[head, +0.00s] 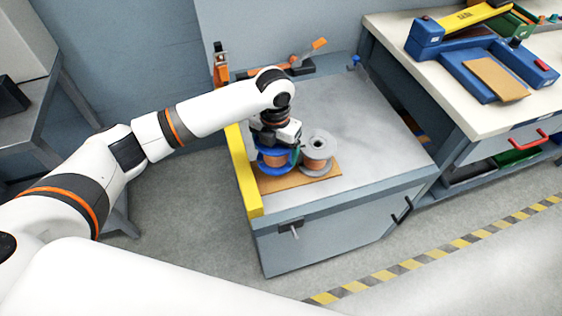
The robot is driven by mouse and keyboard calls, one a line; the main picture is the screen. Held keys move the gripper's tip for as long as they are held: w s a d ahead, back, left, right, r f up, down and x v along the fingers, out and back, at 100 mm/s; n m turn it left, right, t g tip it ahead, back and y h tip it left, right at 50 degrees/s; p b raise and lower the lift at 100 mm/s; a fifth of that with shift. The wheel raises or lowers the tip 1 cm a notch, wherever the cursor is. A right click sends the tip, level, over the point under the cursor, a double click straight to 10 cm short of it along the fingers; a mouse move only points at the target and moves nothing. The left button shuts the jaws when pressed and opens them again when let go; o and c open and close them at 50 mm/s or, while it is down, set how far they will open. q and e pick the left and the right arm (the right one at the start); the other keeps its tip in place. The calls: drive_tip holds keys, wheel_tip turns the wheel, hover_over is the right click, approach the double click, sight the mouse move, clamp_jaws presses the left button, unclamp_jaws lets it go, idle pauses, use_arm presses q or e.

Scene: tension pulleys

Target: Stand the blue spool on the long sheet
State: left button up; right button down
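The blue spool (274,164), wound with copper-coloured wire, stands upright at the left part of an orange-brown sheet (328,179) on the grey table. My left gripper (278,145) is directly over the blue spool, at its top. Its fingers are hidden behind the wrist and the spool's upper flange, so I cannot tell whether they grip it. A grey spool (318,146) with similar wire stands close to its right on the same sheet. My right gripper is not in view.
A yellow strip (243,170) runs along the table's left edge. Orange and black clamp fixtures (303,64) stand at the back. The tabletop (375,130) right of the spools is clear. A workbench (400,40) with blue equipment and another orange-brown sheet (497,79) stands at right.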

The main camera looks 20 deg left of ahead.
sight(276, 162)
use_arm(q)
wheel_tip(276, 162, down, 2)
drive_tip(key=shift+f, duration=1.8)
drive_tip(key=shift+f, duration=0.2)
drive_tip(key=o, duration=1.3)
drive_tip(key=shift+r, duration=0.1)
wheel_tip(276, 162, up, 12)
drive_tip(key=shift+r, duration=0.1)
